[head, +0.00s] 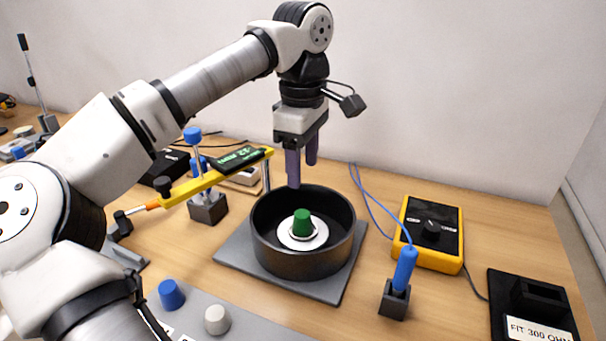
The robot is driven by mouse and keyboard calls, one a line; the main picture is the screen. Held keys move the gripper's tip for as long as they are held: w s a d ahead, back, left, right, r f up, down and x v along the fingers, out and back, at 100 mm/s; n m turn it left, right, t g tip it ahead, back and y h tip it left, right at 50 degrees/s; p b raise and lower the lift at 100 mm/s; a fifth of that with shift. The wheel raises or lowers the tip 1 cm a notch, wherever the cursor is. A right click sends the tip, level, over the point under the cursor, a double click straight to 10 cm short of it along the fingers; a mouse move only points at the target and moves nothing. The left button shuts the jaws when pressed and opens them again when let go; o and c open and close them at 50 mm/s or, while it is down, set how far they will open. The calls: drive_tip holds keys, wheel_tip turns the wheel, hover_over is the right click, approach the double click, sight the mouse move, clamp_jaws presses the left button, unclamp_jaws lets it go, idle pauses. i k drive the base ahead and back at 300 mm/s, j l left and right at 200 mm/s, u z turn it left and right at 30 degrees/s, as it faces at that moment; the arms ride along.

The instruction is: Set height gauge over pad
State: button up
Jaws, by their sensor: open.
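A yellow gauge arm (200,184) with a dark digital display (237,158) shows left of centre in the head view, by a post with a blue knob and a dark block base. Its right end reaches near the rim of a round black dish (304,266). A green plug (302,223) on a white disc (289,240) sits inside the dish. The dish stands on a flat grey square plate (232,248). My gripper (302,174) is open and empty, fingers pointing down, over the back of the dish. I cannot tell whether a mesh pad is under the disc.
A yellow meter box (430,233) and a blue-handled probe (404,268) in a dark holder stand to the right. A black labelled tray (533,308) is at far right. Blue (171,294) and white (216,319) knobs lie on a grey strip in front.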

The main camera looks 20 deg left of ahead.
sight(227, 165)
drive_tip(key=k, duration=1)
